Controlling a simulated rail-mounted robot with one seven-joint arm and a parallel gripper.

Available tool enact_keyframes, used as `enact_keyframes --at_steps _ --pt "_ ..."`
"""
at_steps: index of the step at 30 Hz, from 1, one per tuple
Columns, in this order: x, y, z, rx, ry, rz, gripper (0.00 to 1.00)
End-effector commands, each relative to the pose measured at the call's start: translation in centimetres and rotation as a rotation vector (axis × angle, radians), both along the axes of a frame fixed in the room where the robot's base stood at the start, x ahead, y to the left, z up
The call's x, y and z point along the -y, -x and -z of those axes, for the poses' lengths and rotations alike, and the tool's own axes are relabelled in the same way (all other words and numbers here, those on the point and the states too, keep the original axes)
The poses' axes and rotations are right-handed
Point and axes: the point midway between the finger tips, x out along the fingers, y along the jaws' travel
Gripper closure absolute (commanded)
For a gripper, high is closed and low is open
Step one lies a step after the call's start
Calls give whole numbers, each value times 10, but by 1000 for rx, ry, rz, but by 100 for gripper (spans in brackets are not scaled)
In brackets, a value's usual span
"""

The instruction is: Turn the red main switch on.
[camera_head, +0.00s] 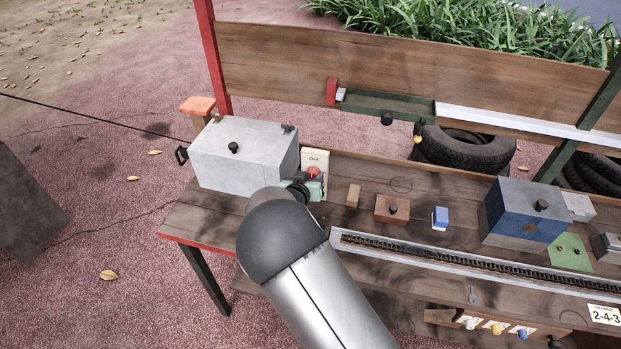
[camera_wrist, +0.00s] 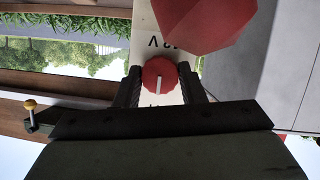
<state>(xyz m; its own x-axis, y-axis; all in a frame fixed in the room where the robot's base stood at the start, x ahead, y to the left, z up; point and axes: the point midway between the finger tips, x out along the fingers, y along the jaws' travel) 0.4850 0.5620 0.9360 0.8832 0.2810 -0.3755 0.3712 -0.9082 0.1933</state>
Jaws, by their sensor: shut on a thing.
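The red main switch shows in the wrist view as a round red knob (camera_wrist: 158,70) with a white line across it. My gripper (camera_wrist: 160,82) has its two dark fingers on either side of the knob, shut on it. The knob sits in front of a cream panel (camera_wrist: 145,40) with partly hidden black lettering. In the head view the panel (camera_head: 314,157) stands on the bench to the right of the grey metal box, with a red part (camera_head: 313,172) in front of it. My arm hides much of the fingers there.
A larger red faceted thing (camera_wrist: 205,20) is close to the knob in the wrist view. The grey metal box (camera_head: 243,155) stands just left of the panel. A wooden block (camera_head: 353,195), a brown box (camera_head: 392,209) and a blue box (camera_head: 525,212) lie to the right.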

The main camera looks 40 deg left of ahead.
Motion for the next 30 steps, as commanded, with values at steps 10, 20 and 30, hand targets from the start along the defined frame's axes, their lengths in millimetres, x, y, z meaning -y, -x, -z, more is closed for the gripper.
enact_keyframes --at_steps 10,20,30 --pt "1 -1 6 -42 -107 2 86" --pt "4 -2 11 -147 -370 3 86" --pt "5 -3 13 -268 -669 1 86"
